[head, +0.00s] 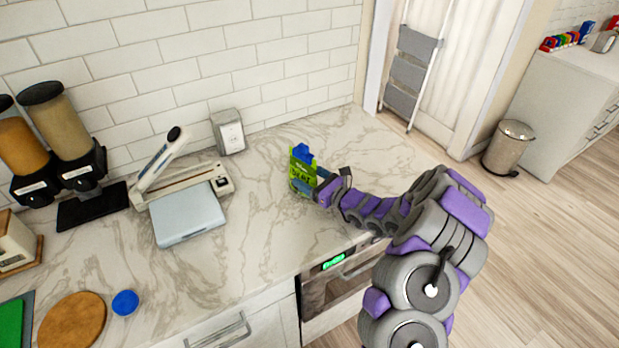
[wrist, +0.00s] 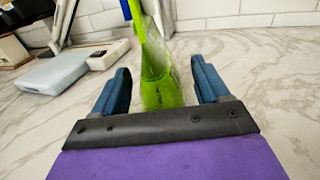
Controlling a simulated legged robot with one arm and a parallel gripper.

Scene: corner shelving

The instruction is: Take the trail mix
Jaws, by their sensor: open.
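The trail mix looks to be the green bag (head: 302,172) with a blue top, standing upright on the marble counter in the head view. In the wrist view the green bag (wrist: 160,75) stands between the two blue fingers, and its top runs out of the frame. My gripper (head: 318,180) is at the bag's right side in the head view. In the wrist view my gripper (wrist: 160,88) is open, with a gap between each finger and the bag. The bag's front label is not readable.
A bread-slicer-like device (head: 182,185) and a blue-grey flat box (head: 188,214) stand to the left. A grey box (head: 229,132) stands by the wall. Two dispensers (head: 70,125) are far left. The counter (head: 260,235) around the bag is clear.

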